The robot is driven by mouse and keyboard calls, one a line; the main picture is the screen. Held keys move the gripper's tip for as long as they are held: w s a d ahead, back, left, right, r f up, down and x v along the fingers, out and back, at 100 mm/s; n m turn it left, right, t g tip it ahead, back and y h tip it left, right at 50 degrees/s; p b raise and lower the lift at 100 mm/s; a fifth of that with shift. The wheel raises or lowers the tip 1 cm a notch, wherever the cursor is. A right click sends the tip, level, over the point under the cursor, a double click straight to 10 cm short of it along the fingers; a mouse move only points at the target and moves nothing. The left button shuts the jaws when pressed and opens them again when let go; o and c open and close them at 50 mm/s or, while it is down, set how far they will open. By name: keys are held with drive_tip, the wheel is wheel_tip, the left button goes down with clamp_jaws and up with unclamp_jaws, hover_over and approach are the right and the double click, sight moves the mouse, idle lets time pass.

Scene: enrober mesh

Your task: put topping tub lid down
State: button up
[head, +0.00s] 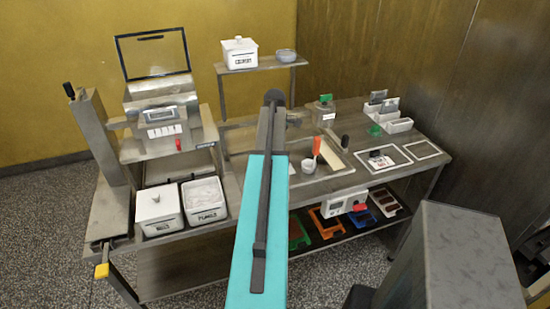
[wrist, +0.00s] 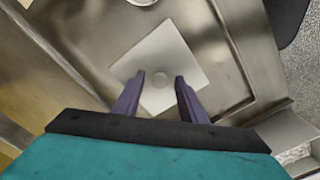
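A pale square lid with a small round knob (wrist: 168,48) lies flat on a bare steel surface in the wrist view. My gripper (wrist: 160,76) is open above it. Its two dark fingers stand on either side of the knob, with a gap showing on both sides. In the head view my teal arm hides the gripper, and I cannot make out this lid. A white open tub (head: 205,216) with pale contents stands at the left of the bench. A white lidded tub (head: 160,226) stands beside it.
A steel machine (head: 160,130) with a raised frame stands behind the tubs. A shelf (head: 265,63) at the back holds a white lidded container (head: 240,53) and a bowl (head: 285,55). A small white cup (head: 308,165) and an orange-handled tool (head: 317,146) are right of my arm.

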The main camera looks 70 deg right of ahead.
wheel_tip(320, 180, up, 12)
drive_tip(key=b, duration=0.2)
drive_tip(key=shift+r, duration=0.15)
idle(0.7)
idle(0.7)
